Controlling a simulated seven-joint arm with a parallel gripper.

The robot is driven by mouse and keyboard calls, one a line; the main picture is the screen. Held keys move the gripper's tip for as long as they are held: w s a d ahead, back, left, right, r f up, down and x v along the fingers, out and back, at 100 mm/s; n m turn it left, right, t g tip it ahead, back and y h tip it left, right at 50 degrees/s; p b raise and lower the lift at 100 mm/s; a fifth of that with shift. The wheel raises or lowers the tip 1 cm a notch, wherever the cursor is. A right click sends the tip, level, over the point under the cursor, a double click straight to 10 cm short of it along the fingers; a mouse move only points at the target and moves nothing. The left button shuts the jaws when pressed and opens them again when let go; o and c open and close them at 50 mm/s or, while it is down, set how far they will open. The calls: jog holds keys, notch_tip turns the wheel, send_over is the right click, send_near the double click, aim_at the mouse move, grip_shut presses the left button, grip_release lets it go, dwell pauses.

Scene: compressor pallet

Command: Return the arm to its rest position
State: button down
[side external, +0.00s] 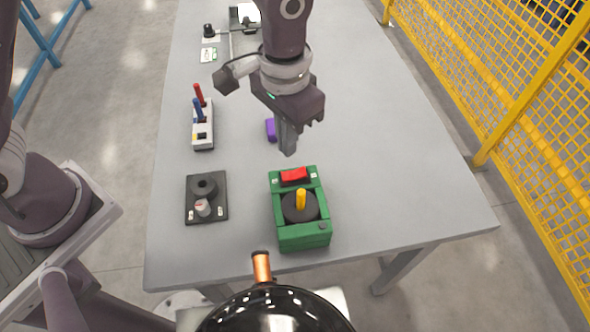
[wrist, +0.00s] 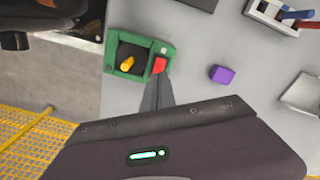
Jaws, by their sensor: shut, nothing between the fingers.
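My gripper (side external: 288,140) is shut and empty, pointing down above the table, just behind the green box in the side external view. In the wrist view its closed fingers (wrist: 158,92) overlap the near side of the green box; I cannot tell the exact height. The green box (side external: 303,237) stands near the table's front edge. It carries a red block (side external: 294,174) and a black disc (side external: 300,207) with a yellow peg. The box also shows in the wrist view (wrist: 112,48).
A purple block (side external: 270,130) lies by my gripper. A black fixture plate (side external: 217,180) and a white holder (side external: 203,138) with red and blue handled tools stand left. A glossy black compressor (side external: 275,312) is in front. Yellow fencing (side external: 500,100) is at right. The table's right half is clear.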

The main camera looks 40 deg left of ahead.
jog(key=s+a+r+n+t, duration=0.1)
jog(key=s+a+r+t, duration=0.3)
jog(key=a+r, duration=0.85)
jog(key=s+a+r+n, duration=0.1)
jog(key=s+a+r, duration=0.1)
jog(key=s, duration=0.4)
jog(key=s+a+r+n+t, duration=0.1)
jog(key=s+a+r, duration=0.1)
jog(key=s, duration=0.5)
jog(key=shift+a+t, duration=0.3)
jog(key=shift+a, duration=0.3)
